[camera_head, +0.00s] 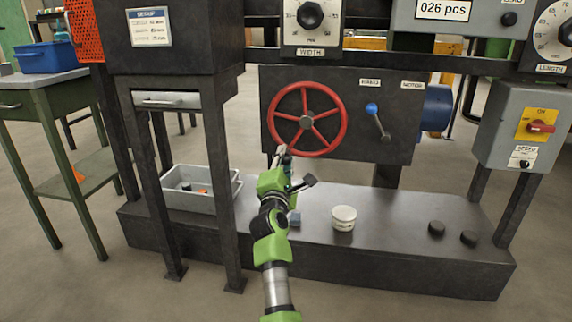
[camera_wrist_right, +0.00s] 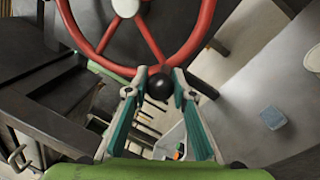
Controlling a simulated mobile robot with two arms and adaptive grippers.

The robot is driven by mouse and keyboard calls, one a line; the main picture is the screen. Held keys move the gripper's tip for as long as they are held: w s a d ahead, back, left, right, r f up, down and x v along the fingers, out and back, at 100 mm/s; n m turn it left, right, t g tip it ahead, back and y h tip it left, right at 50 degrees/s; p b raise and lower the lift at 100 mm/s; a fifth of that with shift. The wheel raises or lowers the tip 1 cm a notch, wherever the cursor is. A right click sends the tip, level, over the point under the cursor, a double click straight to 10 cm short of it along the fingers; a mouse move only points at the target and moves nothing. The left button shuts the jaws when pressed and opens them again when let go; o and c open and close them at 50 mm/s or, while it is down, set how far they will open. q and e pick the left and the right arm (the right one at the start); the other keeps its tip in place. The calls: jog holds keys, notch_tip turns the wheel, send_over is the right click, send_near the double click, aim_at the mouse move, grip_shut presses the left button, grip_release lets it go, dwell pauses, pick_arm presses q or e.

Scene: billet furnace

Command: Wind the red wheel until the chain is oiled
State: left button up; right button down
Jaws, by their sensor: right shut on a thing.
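The red wheel (camera_head: 306,121) has several spokes and a grey hub and stands upright on the dark front panel of the machine. It also fills the top of the right wrist view (camera_wrist_right: 151,38). My right gripper (camera_head: 281,155) is at the wheel's lower left rim. In the right wrist view its fingers are shut on a round black knob (camera_wrist_right: 159,87) at the rim. The gripper hides the knob in the head view. No chain can be made out. My left gripper is not in view.
A blue-tipped lever (camera_head: 377,118) is right of the wheel. A grey bin (camera_head: 212,203) and a white round container (camera_head: 344,218) rest on the machine's base (camera_head: 390,221). A dark leg (camera_head: 221,190) stands left of my right arm. A switch box (camera_head: 518,125) is at right.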

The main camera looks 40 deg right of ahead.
aim_at(306, 123)
jog(key=shift+w+a+r, duration=0.15)
jog(key=shift+a, duration=0.05)
jog(key=c, duration=1.7)
grip_release()
notch_tip(306, 123, up, 9)
jog(key=shift+r, duration=0.55)
